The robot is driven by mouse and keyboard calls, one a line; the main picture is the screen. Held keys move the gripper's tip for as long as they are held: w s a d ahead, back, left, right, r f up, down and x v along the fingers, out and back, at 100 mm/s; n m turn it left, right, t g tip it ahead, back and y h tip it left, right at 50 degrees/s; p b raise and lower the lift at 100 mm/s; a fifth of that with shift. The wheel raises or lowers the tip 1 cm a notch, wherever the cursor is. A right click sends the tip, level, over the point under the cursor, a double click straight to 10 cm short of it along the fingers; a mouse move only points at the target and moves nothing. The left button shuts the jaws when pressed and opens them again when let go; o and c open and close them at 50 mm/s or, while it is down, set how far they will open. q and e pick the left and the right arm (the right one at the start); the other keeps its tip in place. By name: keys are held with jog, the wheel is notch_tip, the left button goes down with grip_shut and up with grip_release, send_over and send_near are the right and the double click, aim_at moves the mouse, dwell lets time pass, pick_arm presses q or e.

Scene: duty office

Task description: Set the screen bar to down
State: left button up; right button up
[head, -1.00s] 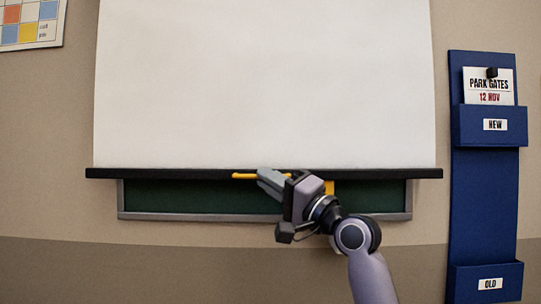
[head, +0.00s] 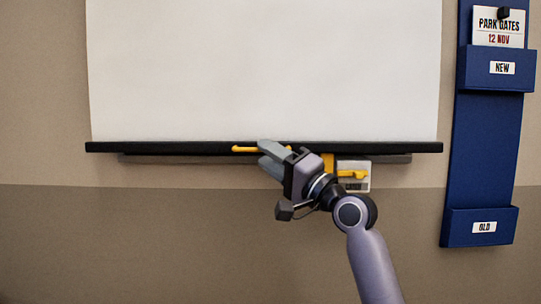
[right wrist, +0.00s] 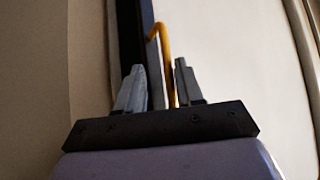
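The white screen (head: 265,70) hangs on the wall with the black screen bar (head: 170,147) along its lower edge. A yellow handle (head: 245,149) sticks out at the bar's middle. My right gripper (head: 268,154) is at the handle from the lower right. In the right wrist view the yellow handle (right wrist: 167,65) passes between the two apart fingers (right wrist: 160,85). It lies close to the right finger, with a visible gap to the left one. My left gripper is not in view.
The grey frame (head: 390,159) of a board shows just under the bar. Right of my wrist is a small pale plate (head: 347,186) with a yellow lever (head: 350,174). A blue wall rack (head: 487,150) with a card stands at the right. The wall below is clear.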

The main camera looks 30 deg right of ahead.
jog(key=shift+s+a+r, duration=0.1)
jog(key=shift+s+r, duration=0.05)
jog(key=v, duration=0.7)
dwell(0.3)
dwell(0.4)
